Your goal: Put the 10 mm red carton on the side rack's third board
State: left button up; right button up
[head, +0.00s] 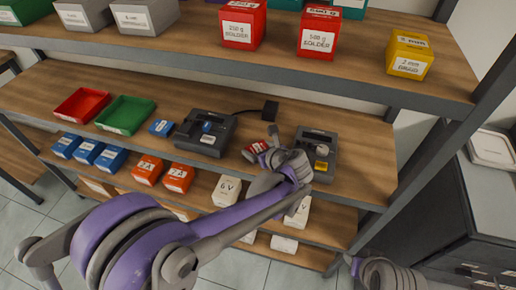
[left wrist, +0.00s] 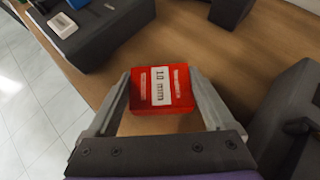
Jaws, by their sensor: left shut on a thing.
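The red carton (left wrist: 161,88) has a white label reading 10 mm. In the left wrist view it sits between the two fingers of my left gripper (left wrist: 165,97), which is shut on it. In the head view the carton (head: 258,147) and left gripper (head: 266,150) are over the wooden board (head: 345,130) with the dark devices, between two of them. I cannot tell whether the carton touches the board. Which rack is the side rack is not clear; another wooden board (head: 18,158) shows at the far left. My right gripper is not in view.
Dark devices (head: 205,133) and (head: 317,152) flank my left gripper. A red tray (head: 82,104) and green tray (head: 126,115) stand left. Red solder boxes (head: 243,25) and a yellow box (head: 409,55) stand on the board above.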

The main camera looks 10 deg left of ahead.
pick_arm(q)
jog(key=o, duration=1.2)
jog(key=shift+r, duration=0.1)
jog(key=v, duration=1.2)
jog(key=shift+s+a+f+n+g+h, duration=0.45)
jog(key=shift+s+a+f+n+h, duration=1.1)
jog(key=shift+s+n, duration=2.3)
jog(key=shift+s+a+f+n+g+h, duration=0.5)
jog(key=shift+s+a+f+n+h, duration=1.2)
jog(key=shift+n, duration=3.6)
jog(key=shift+s+a+f+n+g+h, duration=0.5)
jog(key=shift+s+a+f+n, duration=1.05)
jog(key=shift+s+n, duration=2.7)
jog(key=shift+w+a+r+n, duration=0.3)
jog(key=shift+w+a+r, duration=0.05)
jog(key=shift+a+r, duration=0.05)
